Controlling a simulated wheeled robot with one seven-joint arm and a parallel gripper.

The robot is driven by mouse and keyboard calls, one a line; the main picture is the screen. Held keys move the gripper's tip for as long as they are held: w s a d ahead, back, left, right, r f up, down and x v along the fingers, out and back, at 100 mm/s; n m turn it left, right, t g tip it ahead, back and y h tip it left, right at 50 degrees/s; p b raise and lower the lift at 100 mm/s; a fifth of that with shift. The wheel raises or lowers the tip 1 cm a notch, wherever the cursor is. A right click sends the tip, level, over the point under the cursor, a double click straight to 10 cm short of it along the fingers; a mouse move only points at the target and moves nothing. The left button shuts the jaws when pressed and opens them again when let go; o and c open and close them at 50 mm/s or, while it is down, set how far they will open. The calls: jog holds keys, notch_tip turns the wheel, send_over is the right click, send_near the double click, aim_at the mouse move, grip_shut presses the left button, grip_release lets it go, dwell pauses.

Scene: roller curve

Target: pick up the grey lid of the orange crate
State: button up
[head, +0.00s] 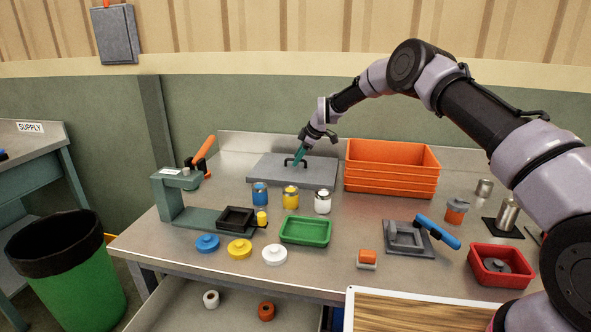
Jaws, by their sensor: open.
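The grey lid (265,171) lies flat on the bench near its back edge, with a dark handle (290,161) standing up from it. The orange crate (391,181) stands just right of the lid, its top uncovered. My gripper (299,159), with teal fingers, points down at the handle from above. The fingers overlap the handle in this view; whether they touch it cannot be told. The gripper is open and no held object shows.
A green tray (305,231), a grey fixture with a blue handle (409,240) and a red bin (501,266) are nearer. A green press-like stand (171,198) is at left.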

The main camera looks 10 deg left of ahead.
jog(key=shift+w+a+f, duration=0.1)
jog(key=shift+a+f, duration=0.05)
jog(key=shift+f, duration=0.2)
jog(key=shift+c, duration=0.3)
grip_shut()
dwell(0.9)
